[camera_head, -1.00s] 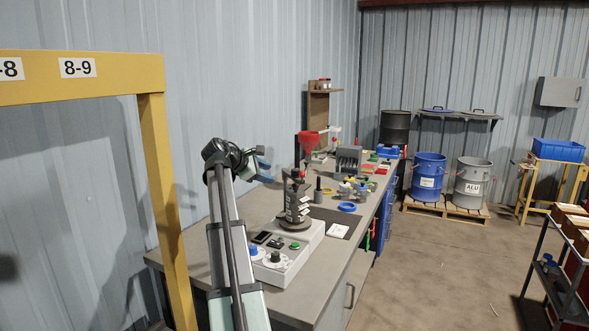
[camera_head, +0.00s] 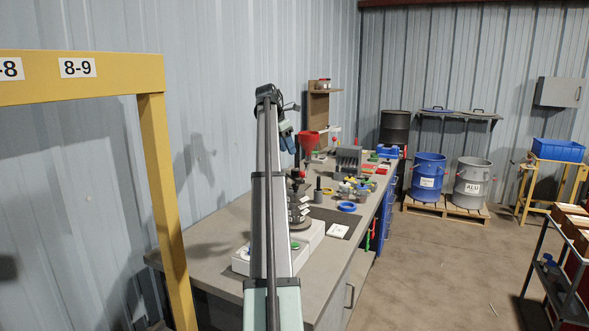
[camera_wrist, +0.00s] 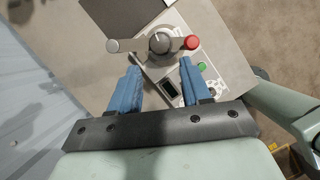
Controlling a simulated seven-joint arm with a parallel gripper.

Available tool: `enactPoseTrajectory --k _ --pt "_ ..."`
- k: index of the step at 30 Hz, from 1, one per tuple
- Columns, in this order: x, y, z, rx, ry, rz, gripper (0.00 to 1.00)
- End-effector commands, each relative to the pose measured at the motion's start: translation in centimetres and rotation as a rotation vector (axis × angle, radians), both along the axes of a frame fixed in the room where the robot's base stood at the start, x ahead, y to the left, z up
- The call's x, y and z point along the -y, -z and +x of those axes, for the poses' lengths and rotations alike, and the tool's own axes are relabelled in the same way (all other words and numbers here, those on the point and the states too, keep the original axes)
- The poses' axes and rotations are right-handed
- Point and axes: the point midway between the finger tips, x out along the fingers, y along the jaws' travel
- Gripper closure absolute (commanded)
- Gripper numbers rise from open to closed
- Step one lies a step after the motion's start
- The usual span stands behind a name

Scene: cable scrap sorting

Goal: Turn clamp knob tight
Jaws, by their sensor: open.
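The clamp knob (camera_wrist: 160,42) shows from above in the wrist view, a round grey top with a pointer line. A crossbar handle runs through it, with a grey ball on the left and a red ball (camera_wrist: 191,42) on the right. It sits over a light grey machine base (camera_wrist: 212,82). My gripper (camera_wrist: 160,72) is open and empty, its blue fingers apart and pointing toward the knob without visibly touching it. In the head view my gripper (camera_head: 287,142) is above the bench near the machine column (camera_head: 299,208); my arm hides part of the machine.
The machine base has a green button (camera_wrist: 202,66) and a dark display (camera_wrist: 168,88). A red funnel (camera_head: 308,142), a blue ring (camera_head: 347,206) and small coloured parts stand farther along the bench (camera_head: 215,236). A yellow frame (camera_head: 158,180) stands at left, the metal wall behind.

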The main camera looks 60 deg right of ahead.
Motion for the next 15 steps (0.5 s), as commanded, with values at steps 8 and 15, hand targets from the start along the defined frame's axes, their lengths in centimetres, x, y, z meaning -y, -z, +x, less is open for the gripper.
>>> enactPoseTrajectory --k 8,15 --pt "1.6 4.6 -1.0 0.001 0.002 0.0 0.52" --pt "2.7 7.5 -1.5 0.001 0.001 -0.002 0.52"
